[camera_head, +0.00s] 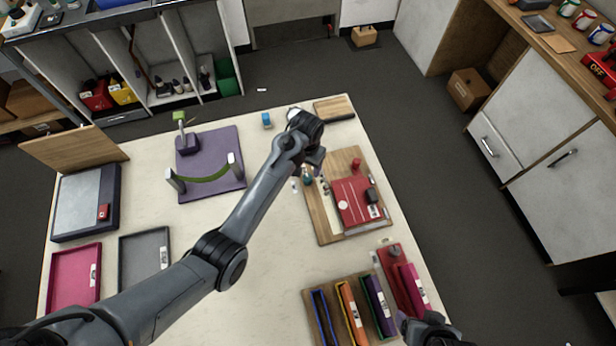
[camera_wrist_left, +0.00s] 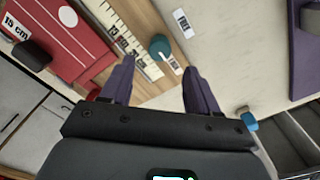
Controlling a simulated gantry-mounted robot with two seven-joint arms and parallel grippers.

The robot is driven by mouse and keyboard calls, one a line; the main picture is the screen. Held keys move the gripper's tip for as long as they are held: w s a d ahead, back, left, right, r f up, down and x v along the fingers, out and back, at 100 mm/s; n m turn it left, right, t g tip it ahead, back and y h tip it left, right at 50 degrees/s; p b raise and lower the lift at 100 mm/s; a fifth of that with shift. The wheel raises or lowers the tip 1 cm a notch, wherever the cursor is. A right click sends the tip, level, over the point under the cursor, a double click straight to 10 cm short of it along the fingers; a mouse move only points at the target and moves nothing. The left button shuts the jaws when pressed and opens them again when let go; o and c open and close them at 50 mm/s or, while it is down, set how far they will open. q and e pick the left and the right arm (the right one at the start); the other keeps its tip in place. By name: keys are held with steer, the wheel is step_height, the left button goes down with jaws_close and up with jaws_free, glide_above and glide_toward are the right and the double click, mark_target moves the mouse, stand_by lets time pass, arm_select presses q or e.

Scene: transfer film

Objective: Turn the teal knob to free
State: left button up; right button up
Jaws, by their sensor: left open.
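The teal knob (camera_head: 307,181) sits on the wooden board (camera_head: 323,228) beside the red block (camera_head: 350,203), partly covered by my left gripper. In the left wrist view the knob (camera_wrist_left: 160,47) lies between and just beyond the fingertips of my left gripper (camera_wrist_left: 158,68). That gripper is open, its two purple fingers apart with nothing between them. In the head view my left gripper (camera_head: 314,160) is over the board's upper left part. My right gripper (camera_head: 425,328) is only partly visible at the bottom edge, its jaws unclear.
A marked scale (camera_wrist_left: 125,45) runs beside the knob. The red block (camera_wrist_left: 62,35) carries a "15 cm" label and a black knob (camera_wrist_left: 33,52). A purple plate (camera_head: 215,140) with posts, a slotted rack (camera_head: 318,300) and trays (camera_head: 75,275) stand on the table. The table's middle is clear.

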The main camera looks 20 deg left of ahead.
mark_target(307, 177)
arm_select(q)
step_height(307, 177, down, 8)
steer(key=shift+r, duration=0.1)
